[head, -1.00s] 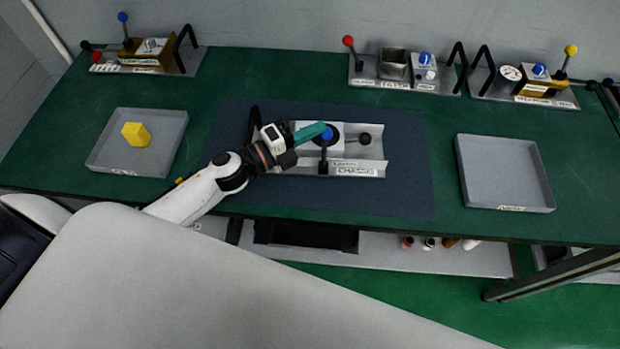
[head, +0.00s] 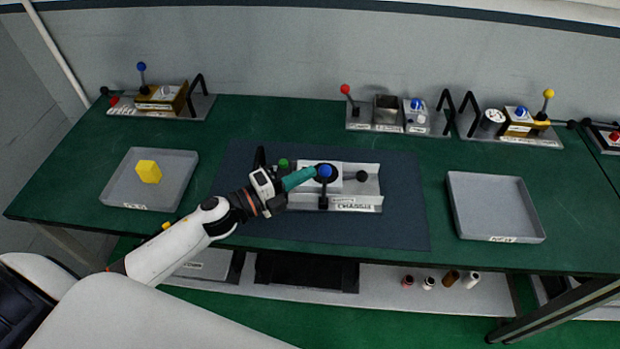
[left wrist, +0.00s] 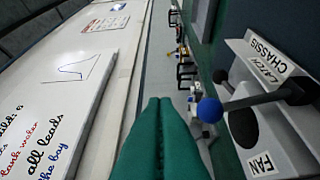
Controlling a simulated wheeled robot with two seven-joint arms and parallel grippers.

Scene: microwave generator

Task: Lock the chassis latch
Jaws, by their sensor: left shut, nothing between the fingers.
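The grey metal chassis (head: 368,188) sits on the dark mat in the middle of the table. The left wrist view shows a gap between the fingers (left wrist: 158,104) and the knob. My right gripper is out of view.
A black knob (head: 362,176) stands on the chassis right of the lever. A tray (head: 122,190) with a yellow block (head: 148,171) is at left; an empty tray (head: 492,205) is at right. Modules with levers (head: 395,126) line the back edge. The mat's right part is clear.

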